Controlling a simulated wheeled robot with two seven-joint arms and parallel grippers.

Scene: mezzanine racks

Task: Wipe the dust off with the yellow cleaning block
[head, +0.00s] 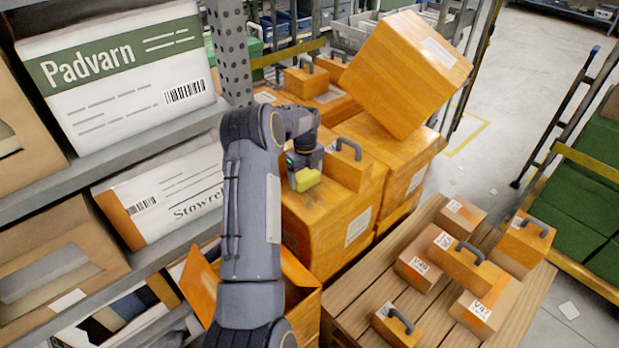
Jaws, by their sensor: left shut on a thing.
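The yellow cleaning block (307,180) is in my left gripper (302,171), in the middle of the head view. The gripper is shut on it. The block is over or against the top of a large orange box (327,217); I cannot tell whether it touches. My arm hides part of that box top. I cannot clearly make out dust on the surfaces. My right gripper is not in view.
A handled orange block (345,166) stands right beside the gripper. A large tilted orange box (405,75) rests behind. A shelf rack (110,140) with cartons is at left. A slatted wooden table (375,282) with several small boxes is at lower right. Open floor (535,90) lies beyond.

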